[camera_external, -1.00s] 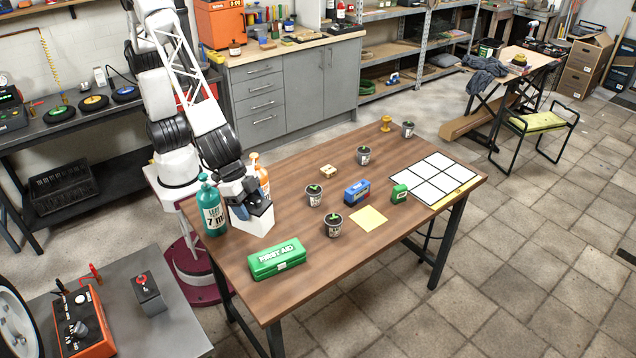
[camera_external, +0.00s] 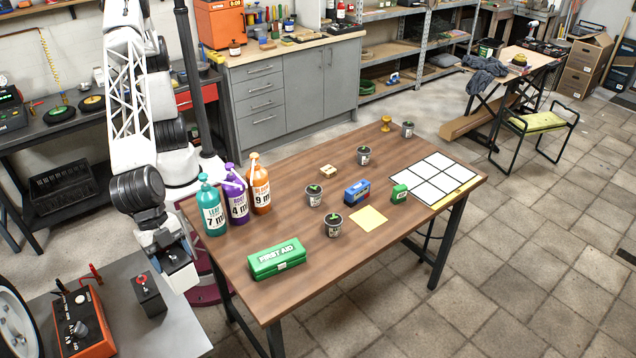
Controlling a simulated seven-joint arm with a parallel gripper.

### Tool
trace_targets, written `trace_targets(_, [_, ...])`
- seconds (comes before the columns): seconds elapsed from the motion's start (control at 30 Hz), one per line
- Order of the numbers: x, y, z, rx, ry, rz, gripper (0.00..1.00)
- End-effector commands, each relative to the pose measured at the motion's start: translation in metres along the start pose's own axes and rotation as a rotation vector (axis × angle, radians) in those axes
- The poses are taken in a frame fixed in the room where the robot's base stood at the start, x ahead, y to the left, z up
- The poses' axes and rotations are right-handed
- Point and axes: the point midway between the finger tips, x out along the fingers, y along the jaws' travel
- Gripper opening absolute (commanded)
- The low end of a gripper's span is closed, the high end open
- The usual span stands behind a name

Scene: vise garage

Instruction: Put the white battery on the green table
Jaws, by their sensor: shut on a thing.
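My gripper (camera_external: 174,258) is at the left, off the left end of the brown wooden table (camera_external: 330,268). It is shut on the white battery (camera_external: 182,280), a white block under the fingers, partly hidden by them. The battery is held above the right back part of a low grey table (camera_external: 165,328) at the lower left; I cannot tell the exact gap. No tabletop in view looks clearly green.
On the low table stand an orange box with knobs (camera_external: 84,322) and a dark block with a red knob (camera_external: 149,295). Teal, purple (camera_external: 237,200) and orange bottles and a green first aid box (camera_external: 276,258) stand on the wooden table. The low table's front right is clear.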

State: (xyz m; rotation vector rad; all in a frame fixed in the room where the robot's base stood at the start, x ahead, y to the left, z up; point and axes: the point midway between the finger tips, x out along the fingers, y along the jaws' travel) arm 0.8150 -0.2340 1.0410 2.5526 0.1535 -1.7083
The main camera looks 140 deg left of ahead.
Motion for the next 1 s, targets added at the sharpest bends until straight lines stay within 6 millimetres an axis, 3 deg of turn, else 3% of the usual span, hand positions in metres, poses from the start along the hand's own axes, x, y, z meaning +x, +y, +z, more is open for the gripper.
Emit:
trace_targets(0.03, [-0.002, 0.014, 0.001, 0.017, 0.003, 0.008, 0.00])
trace_targets(0.2, [-0.003, 0.049, 0.006, 0.060, 0.003, 0.026, 0.00])
trace_targets(0.57, [-0.005, 0.091, 0.015, 0.110, 0.004, 0.048, 0.00])
trace_targets(0.77, [0.021, 0.090, 0.025, 0.111, 0.002, 0.047, 0.00])
trace_targets(1.0, [0.066, 0.090, 0.043, 0.112, 0.002, 0.046, 0.00])
